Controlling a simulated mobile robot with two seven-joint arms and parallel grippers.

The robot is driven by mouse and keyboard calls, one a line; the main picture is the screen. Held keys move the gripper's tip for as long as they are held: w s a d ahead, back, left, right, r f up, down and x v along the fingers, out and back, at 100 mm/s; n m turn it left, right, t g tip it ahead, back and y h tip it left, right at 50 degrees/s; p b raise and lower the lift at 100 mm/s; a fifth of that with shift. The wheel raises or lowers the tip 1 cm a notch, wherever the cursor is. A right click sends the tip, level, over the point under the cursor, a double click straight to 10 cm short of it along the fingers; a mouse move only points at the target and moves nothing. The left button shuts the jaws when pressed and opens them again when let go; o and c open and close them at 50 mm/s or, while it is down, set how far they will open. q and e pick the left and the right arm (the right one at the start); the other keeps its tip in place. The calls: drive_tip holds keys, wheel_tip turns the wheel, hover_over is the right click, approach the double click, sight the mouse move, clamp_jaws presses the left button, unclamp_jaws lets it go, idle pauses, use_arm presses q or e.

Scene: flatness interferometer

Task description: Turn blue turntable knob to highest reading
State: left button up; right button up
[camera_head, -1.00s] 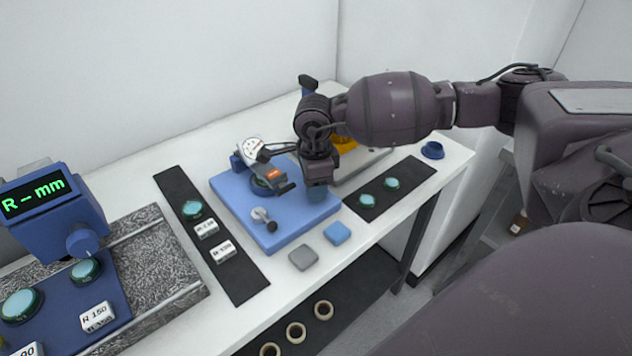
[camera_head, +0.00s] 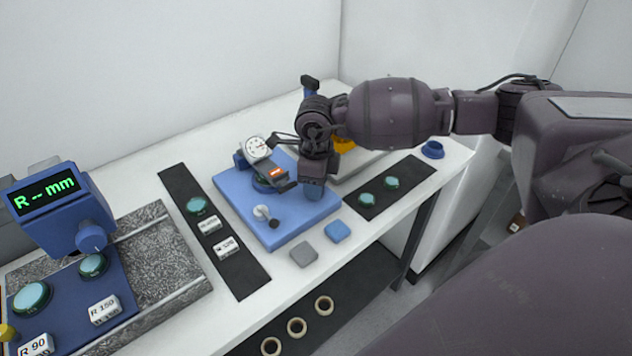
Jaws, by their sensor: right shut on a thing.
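My right gripper (camera_head: 314,182) points down at the plate's right side and is shut on the blue knob (camera_head: 313,192). The jaws hide most of the knob. A small silver-and-black lever (camera_head: 263,213) sits at the plate's front. My left gripper is not in view.
A blue readout box (camera_head: 50,200) showing "R -- mm" stands at the left on a speckled slab (camera_head: 165,255). Black mats with teal discs lie either side of the plate. Grey (camera_head: 304,253) and blue (camera_head: 337,231) pads lie in front. An orange object behind is partly hidden.

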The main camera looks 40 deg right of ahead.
drive_tip(key=o, duration=0.9)
drive_tip(key=shift+r, duration=0.1)
wheel_tip(320, 180, up, 11)
drive_tip(key=shift+f, duration=0.15)
drive_tip(key=shift+f, duration=0.1)
idle(0.5)
